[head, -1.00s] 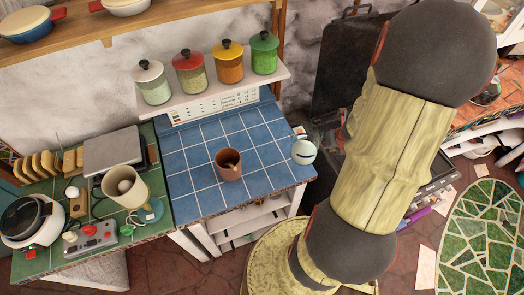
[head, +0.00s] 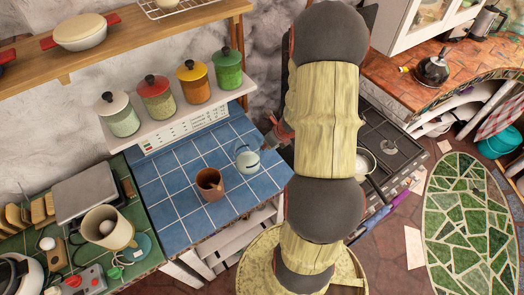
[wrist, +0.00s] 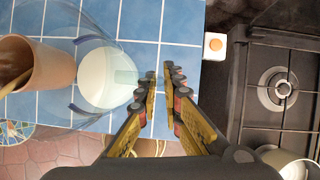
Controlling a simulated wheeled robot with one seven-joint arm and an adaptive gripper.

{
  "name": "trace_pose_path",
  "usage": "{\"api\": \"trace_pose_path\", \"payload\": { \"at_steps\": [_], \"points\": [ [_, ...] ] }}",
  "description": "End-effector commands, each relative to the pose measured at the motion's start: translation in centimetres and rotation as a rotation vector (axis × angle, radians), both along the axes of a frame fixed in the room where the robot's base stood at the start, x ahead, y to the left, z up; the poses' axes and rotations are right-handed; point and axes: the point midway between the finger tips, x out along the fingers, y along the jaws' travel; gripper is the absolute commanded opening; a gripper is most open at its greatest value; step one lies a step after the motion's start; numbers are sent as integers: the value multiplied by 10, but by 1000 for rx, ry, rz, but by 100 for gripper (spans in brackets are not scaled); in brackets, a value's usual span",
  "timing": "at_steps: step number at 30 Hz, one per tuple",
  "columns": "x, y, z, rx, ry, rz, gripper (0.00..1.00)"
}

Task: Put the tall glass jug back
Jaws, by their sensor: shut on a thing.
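The tall glass jug (head: 246,157) is over the blue tiled counter (head: 172,206), to the right of a terracotta pot (head: 210,184). It is clear glass with a pale round base. In the wrist view the jug (wrist: 104,78) lies left of my fingertips, seen from above. My gripper (wrist: 160,76) is shut on the jug's right side, apparently at its handle; the exact contact is hard to see. In the head view my gripper (head: 268,138) is partly hidden behind my arm. I cannot tell whether the jug's base touches the tiles.
The terracotta pot stands close to the jug. Several lidded jars (head: 157,98) line the shelf (head: 190,113) behind. A black stove (head: 385,140) is right of the counter, with a small white box (wrist: 214,46) near the counter's edge. Blue tiles left of the pot are clear.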

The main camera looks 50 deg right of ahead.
Motion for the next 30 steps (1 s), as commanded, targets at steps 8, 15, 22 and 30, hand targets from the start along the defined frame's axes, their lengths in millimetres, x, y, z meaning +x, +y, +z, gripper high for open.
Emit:
{"api": "trace_pose_path", "payload": {
  "at_steps": [8, 15, 22, 30],
  "points": [
    [25, -10, -36, 1, 1, 0, 0],
    [36, -14, -54, 3, 3, 0, 0],
    [35, -14, -78, 1, 0, -2, 0],
    [35, -14, -78, 0, 0, -1, 0]
  ]
}}
